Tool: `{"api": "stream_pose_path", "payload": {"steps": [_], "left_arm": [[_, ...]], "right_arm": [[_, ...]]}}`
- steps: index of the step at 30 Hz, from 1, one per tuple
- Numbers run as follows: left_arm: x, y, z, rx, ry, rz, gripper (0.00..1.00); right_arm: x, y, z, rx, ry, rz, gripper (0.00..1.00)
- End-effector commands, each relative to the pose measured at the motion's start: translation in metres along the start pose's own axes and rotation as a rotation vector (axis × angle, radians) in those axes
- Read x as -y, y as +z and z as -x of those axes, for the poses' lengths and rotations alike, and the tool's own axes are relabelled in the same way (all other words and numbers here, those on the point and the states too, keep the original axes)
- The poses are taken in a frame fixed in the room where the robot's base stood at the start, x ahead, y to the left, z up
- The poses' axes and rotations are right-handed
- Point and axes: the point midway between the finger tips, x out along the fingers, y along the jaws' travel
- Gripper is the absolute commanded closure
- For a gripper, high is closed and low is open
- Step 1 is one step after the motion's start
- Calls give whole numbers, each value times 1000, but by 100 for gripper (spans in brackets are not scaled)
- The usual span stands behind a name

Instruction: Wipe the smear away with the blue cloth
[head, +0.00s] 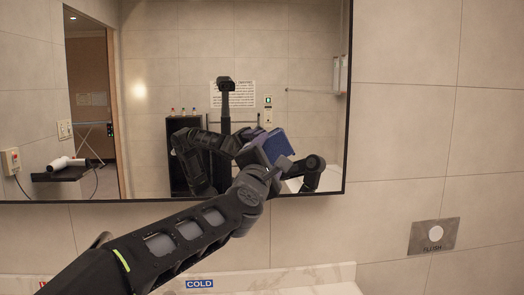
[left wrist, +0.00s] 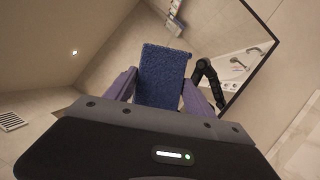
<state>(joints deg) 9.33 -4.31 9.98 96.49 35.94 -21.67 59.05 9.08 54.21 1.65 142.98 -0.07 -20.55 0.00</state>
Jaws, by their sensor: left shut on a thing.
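The blue cloth (left wrist: 160,78) is a folded, block-like pad between the two purple fingers of my left gripper (left wrist: 160,92) in the left wrist view. In the head view the left arm reaches up from the lower left, and the left gripper (head: 266,147) is shut on the cloth (head: 279,146) in front of the lower right part of the mirror (head: 300,65). I cannot tell whether the cloth touches the glass. I cannot make out the smear; the gripper, cloth and reflections cover part of the mirror. My right gripper does not show directly.
The mirror's dark frame edge (head: 346,100) runs down beside tiled wall. A metal flush plate (head: 434,236) is at right. A pale counter (head: 300,278) with a blue COLD label (head: 199,284) lies below. The mirror reflects my body, a hair dryer and a doorway.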

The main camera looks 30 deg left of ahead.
Motion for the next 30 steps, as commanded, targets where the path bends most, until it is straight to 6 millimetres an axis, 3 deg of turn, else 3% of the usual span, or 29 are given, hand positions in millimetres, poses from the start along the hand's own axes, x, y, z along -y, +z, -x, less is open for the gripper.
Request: {"api": "stream_pose_path", "payload": {"steps": [7,30], "left_arm": [[7,13,-5,0,-2,1,70],[4,4,-2,-2,3,0,70]], "right_arm": [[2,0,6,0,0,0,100],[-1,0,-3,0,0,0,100]]}}
